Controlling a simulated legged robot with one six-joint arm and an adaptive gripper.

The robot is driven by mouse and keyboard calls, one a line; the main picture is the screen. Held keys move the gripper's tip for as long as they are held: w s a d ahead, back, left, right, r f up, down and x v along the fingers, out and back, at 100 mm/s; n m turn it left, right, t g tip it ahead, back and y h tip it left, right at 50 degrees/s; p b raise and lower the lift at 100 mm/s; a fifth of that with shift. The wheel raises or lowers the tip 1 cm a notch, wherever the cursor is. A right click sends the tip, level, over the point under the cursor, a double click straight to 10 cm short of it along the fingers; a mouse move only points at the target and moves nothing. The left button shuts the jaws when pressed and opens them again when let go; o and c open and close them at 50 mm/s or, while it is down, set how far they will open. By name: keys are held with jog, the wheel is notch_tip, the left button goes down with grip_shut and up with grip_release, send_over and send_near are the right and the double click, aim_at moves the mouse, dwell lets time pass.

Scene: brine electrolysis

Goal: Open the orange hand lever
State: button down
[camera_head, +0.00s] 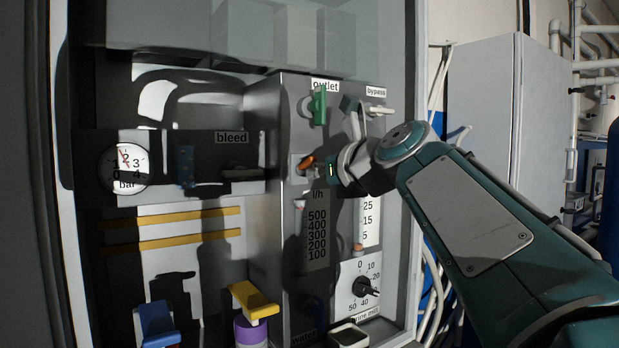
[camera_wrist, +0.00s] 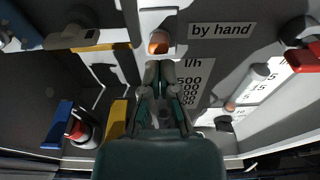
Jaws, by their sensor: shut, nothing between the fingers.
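The orange hand lever (camera_head: 306,162) sits on a light plate on the grey panel, under the outlet label and above the l/h scale. In the wrist view the orange lever (camera_wrist: 159,43) shows end-on beside the "by hand" label. My gripper (camera_head: 318,172) is close to the lever's right side in the head view, and its fingers are partly dark there. In the wrist view my gripper (camera_wrist: 159,67) is shut and empty, its tips just below the lever in the picture. I cannot tell whether they touch it.
A green outlet handle (camera_head: 319,106) is above the lever, and a white bypass handle (camera_head: 381,111) is to its upper right. A black dial (camera_head: 366,287), a yellow lever (camera_head: 253,300) and a blue lever (camera_head: 157,323) are lower. A pressure gauge (camera_head: 124,168) is at left.

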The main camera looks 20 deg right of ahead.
jog(key=s+d+r, duration=0.3)
jog(key=s+r, duration=0.4)
jog(key=s+a+f+n+g+h, duration=0.1)
jog(key=s+f+n+g, duration=0.2)
jog(key=s+f+n, duration=0.3)
jog(key=s+a+f+n+g+h, duration=0.1)
jog(key=s+f+n, duration=0.5)
jog(key=f+n, duration=0.9)
jog(key=s+a+f+n+g+h, duration=0.1)
jog(key=s+f+n+g+h, duration=0.2)
jog(key=f+n, duration=0.8)
jog(key=s+f+g, duration=0.2)
jog(key=s+f, duration=0.1)
jog(key=f, duration=1.1)
jog(key=shift+s+a+f+g, duration=0.15)
jog(key=shift+s+f+g, duration=0.1)
jog(key=shift+g, duration=0.15)
jog(key=shift+r, duration=0.1)
